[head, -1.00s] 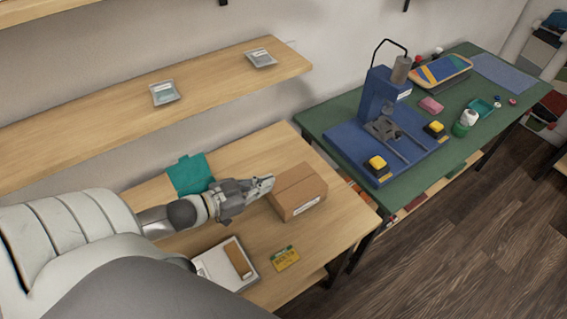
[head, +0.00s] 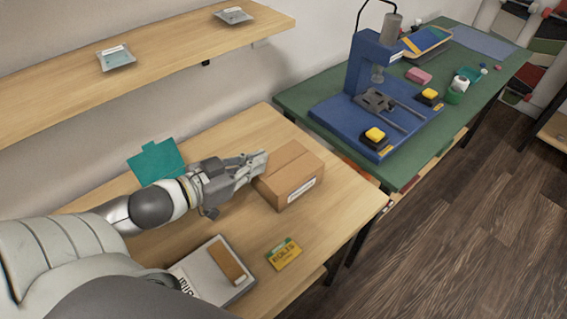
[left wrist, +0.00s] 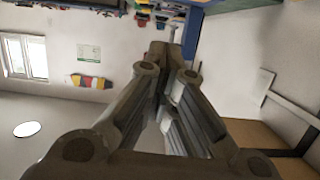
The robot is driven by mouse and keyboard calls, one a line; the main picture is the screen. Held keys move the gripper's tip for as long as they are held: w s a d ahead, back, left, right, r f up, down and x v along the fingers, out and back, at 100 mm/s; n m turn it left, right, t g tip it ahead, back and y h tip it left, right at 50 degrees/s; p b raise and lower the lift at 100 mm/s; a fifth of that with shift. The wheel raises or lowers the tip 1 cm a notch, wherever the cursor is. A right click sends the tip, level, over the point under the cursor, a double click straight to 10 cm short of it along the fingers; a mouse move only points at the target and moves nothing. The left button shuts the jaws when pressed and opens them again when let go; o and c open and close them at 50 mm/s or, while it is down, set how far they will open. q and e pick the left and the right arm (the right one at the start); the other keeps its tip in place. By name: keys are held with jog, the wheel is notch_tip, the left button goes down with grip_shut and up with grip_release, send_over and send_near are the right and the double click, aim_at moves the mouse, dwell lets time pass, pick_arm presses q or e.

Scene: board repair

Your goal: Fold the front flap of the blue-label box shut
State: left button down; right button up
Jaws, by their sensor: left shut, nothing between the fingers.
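A brown cardboard box (head: 297,171) sits near the right end of the wooden table in the head view. Its top looks closed, with a seam across it, and a pale label (head: 302,190) is on its near right side. The label's colour is too small to tell. My left gripper (head: 264,158) is at the box's left edge, its fingertips overlapping the upper left of the box in the picture. I cannot tell whether they touch. The fingers are together and empty, and show in the left wrist view (left wrist: 158,52). My right gripper is not in view.
A teal piece (head: 157,162), a grey tray (head: 205,288) with a brown strip and a yellow-green card (head: 284,254) lie on the wooden table (head: 330,225). A shelf (head: 165,62) runs above. A green bench (head: 295,100) with a blue press (head: 372,65) stands at right.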

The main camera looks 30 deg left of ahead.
aim_at(282, 171)
pick_arm(q)
jog(key=shift+b+x, duration=0.3)
jog(key=shift+x, duration=4.2)
jog(key=f, duration=0.4)
jog(key=shift+s+a, duration=0.1)
jog(key=shift+a, duration=0.15)
jog(key=shift+f, duration=0.1)
jog(key=shift+a+f+n, duration=0.1)
jog(key=shift+f+n, duration=0.2)
jog(key=shift+f+p, duration=0.2)
jog(key=shift+p, duration=0.15)
jog(key=shift+f, duration=0.1)
